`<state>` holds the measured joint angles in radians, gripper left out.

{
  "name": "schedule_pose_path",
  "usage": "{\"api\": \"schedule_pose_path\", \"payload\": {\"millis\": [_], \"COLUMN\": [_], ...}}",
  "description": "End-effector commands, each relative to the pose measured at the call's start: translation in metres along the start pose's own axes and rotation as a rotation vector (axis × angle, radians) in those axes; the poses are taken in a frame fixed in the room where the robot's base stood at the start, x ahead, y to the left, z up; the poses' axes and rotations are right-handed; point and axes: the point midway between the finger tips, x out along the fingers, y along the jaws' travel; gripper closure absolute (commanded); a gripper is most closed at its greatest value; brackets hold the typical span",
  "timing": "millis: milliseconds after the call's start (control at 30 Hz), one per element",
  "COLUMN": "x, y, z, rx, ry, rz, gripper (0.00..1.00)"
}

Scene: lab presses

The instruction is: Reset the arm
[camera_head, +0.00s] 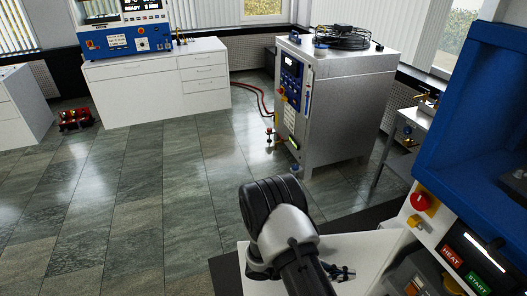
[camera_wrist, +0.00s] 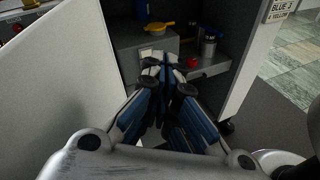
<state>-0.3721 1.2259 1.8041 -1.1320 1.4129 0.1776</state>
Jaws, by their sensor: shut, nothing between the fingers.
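My arm reaches up from the bottom middle of the head view. My gripper (camera_head: 342,272) shows there only in part, low and just right of the arm's dark and silver links. In the wrist view my gripper (camera_wrist: 166,66) has its blue-and-grey fingers drawn together at the tips, with nothing held. Behind the fingertips is an open cabinet (camera_wrist: 247,72) with a grey box-like shelf inside.
A yellow item (camera_wrist: 158,27), a red item (camera_wrist: 191,62) and metal containers (camera_wrist: 209,46) sit inside the cabinet. A white panel (camera_wrist: 60,85) stands close on the left. In the head view a blue press (camera_head: 468,120) stands close on the right; open floor (camera_head: 150,200) lies left.

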Motion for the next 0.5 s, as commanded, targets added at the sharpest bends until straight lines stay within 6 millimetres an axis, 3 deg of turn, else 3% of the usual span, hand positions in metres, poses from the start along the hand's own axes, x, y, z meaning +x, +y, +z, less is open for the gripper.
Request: {"api": "schedule_pose_path", "payload": {"millis": [33,200,500], "x": [-0.005,-0.018,-0.043], "y": [0.007,0.01,-0.007], "z": [0.022,0.082,0.175], "rx": [0.054,0.207,0.492], "ry": [0.031,0.137,0.37], "rz": [-0.054,-0.231,-0.511], "gripper": [1.0,1.0,1.0]}}
